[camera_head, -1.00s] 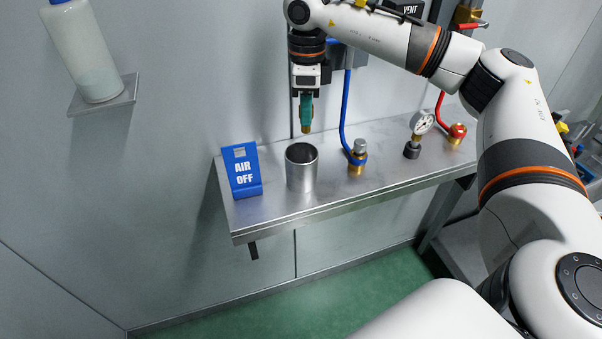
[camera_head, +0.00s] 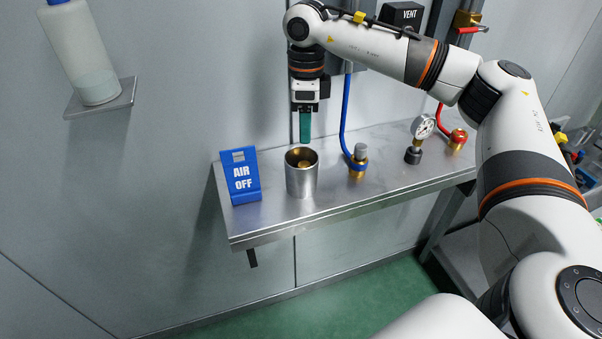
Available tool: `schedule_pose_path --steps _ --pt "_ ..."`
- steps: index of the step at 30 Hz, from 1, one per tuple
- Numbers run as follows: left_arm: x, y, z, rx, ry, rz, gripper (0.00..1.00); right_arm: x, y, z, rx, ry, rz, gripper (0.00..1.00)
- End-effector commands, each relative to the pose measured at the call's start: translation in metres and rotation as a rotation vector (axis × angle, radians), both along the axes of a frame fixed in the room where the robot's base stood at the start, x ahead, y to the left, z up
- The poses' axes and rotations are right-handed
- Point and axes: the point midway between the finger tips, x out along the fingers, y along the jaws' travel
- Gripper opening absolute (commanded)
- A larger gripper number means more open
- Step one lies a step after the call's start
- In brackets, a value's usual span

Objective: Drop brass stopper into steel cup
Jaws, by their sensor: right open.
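The steel cup (camera_head: 301,183) stands upright on the metal shelf, and its open top faces up. The brass stopper (camera_head: 304,163) shows inside the cup's mouth as a small brass-coloured shape; the cup wall hides its lower part. My right gripper (camera_head: 305,139) points straight down just above the cup, apart from the stopper, with its green fingers open and empty. My left gripper is not in view.
A blue AIR OFF sign (camera_head: 240,177) stands left of the cup on the shelf (camera_head: 285,218). Right of the cup are a brass fitting with a blue hose (camera_head: 357,167), a gauge (camera_head: 422,127) and a red-handled fitting (camera_head: 457,139). A bottle (camera_head: 82,55) sits on a wall bracket.

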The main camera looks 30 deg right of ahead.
Motion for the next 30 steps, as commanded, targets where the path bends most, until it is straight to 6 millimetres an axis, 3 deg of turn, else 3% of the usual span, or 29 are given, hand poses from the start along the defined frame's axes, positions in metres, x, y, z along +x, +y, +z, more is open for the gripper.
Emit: schedule_pose_path --steps 5,14,18,30 --pt "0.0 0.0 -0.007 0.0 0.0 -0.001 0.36 0.002 0.001 0.022 0.002 -0.006 0.001 0.52" --pt "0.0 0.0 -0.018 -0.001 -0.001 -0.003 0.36 0.003 0.0 0.086 0.002 -0.005 0.001 0.52" --pt "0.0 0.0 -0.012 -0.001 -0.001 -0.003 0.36 0.003 -0.001 0.109 0.001 -0.003 0.0 0.52" --pt "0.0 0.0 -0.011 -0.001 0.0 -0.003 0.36 0.003 -0.001 0.118 0.001 -0.001 0.001 0.52"
